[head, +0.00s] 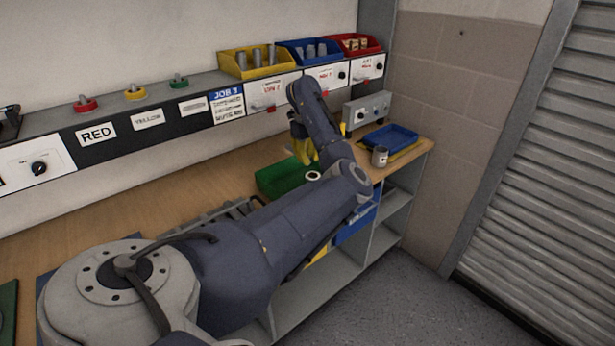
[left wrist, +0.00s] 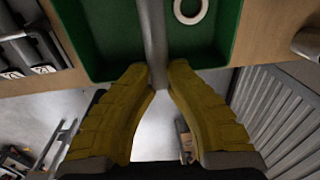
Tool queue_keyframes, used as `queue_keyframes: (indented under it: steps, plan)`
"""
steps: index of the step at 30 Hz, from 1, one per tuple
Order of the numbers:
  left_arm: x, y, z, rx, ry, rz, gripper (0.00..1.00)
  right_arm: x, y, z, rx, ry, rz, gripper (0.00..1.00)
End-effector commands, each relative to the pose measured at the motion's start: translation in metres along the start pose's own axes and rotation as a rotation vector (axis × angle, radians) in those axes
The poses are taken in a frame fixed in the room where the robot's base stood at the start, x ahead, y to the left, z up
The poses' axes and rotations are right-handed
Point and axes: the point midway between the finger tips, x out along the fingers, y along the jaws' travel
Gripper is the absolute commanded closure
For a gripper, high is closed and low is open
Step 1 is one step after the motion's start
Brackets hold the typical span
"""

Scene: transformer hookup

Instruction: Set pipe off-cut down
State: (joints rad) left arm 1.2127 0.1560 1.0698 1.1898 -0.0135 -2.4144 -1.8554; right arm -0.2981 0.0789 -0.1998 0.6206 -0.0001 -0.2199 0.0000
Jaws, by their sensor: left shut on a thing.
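The pipe off-cut (left wrist: 152,35) is a plain grey rod. In the left wrist view it runs from between my yellow fingertips up over the green tray. My left gripper (left wrist: 158,76) is shut on it. In the head view my left gripper (head: 303,150) is above the bench by the green tray (head: 277,179), partly hidden by my own arm, and the pipe cannot be made out there. The green tray also shows in the left wrist view (left wrist: 102,35), with a pale ring (left wrist: 190,10) inside it. Whether the pipe touches the tray cannot be told. My right gripper is not in view.
A grey can (head: 379,157) and a blue tray (head: 391,137) stand on the bench's right end, beside a grey control box (head: 367,110). Yellow (head: 256,63), blue (head: 308,54) and red (head: 357,45) bins line the back shelf.

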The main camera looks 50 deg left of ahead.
Motion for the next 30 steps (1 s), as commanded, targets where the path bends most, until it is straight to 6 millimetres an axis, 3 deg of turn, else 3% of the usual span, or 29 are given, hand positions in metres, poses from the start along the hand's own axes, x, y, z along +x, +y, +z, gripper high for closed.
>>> queue_keyframes:
  steps: [6,12,23,30]
  plan:
    - [0.049,0.004,0.000,-0.001,0.000,0.003,1.00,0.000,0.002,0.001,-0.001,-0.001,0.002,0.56]
    - [0.080,0.006,0.000,0.000,0.000,0.002,1.00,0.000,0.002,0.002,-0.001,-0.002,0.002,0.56]
    - [0.097,0.007,0.000,0.000,-0.001,0.001,1.00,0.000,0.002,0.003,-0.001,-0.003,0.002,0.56]
    - [0.124,0.009,0.000,-0.001,0.000,0.002,1.00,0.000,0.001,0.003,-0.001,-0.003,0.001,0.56]
